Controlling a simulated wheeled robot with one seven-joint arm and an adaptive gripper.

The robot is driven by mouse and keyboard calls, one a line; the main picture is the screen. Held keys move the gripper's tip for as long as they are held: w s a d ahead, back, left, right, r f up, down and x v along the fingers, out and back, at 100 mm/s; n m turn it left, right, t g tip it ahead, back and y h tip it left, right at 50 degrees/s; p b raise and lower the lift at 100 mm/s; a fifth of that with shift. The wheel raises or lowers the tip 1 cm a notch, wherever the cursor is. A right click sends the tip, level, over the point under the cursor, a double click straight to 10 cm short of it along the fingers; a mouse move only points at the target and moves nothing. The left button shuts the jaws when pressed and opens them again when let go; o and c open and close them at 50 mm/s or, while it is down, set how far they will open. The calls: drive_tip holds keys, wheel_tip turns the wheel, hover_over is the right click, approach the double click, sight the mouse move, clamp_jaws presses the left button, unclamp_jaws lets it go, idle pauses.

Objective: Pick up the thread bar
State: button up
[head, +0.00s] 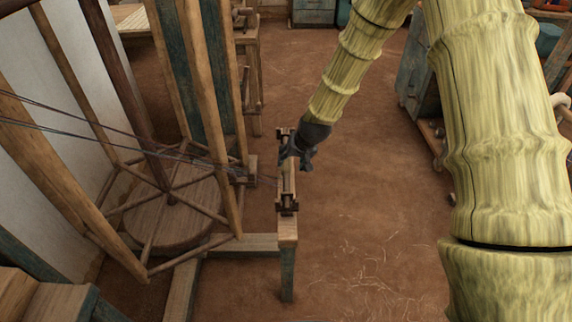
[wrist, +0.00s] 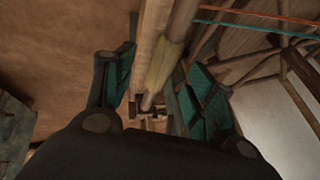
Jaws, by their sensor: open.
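The thread bar (head: 288,181) is a pale wooden rod lying between two dark brackets on top of a narrow wooden stand. My gripper (head: 297,160) is over the bar's far half, pointing down, and hides part of it. In the wrist view the bar (wrist: 168,62) runs lengthwise between the two spread, teal-padded fingers of my gripper (wrist: 160,80). The fingers are open, one on each side of the bar. I cannot tell whether either touches it. The bar's end meets a dark bracket (wrist: 152,112) in the wrist view.
A wooden thread reel frame (head: 170,215) stands just left of the stand (head: 287,240), with dark threads stretching toward the bar. A wooden bench (head: 250,60) is behind. The earth floor (head: 375,220) to the right is mostly clear.

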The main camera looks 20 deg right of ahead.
sight(287, 163)
drive_tip(key=x, duration=0.5)
drive_tip(key=shift+w+a+r, duration=0.1)
drive_tip(key=shift+w+r, duration=0.1)
clamp_jaws()
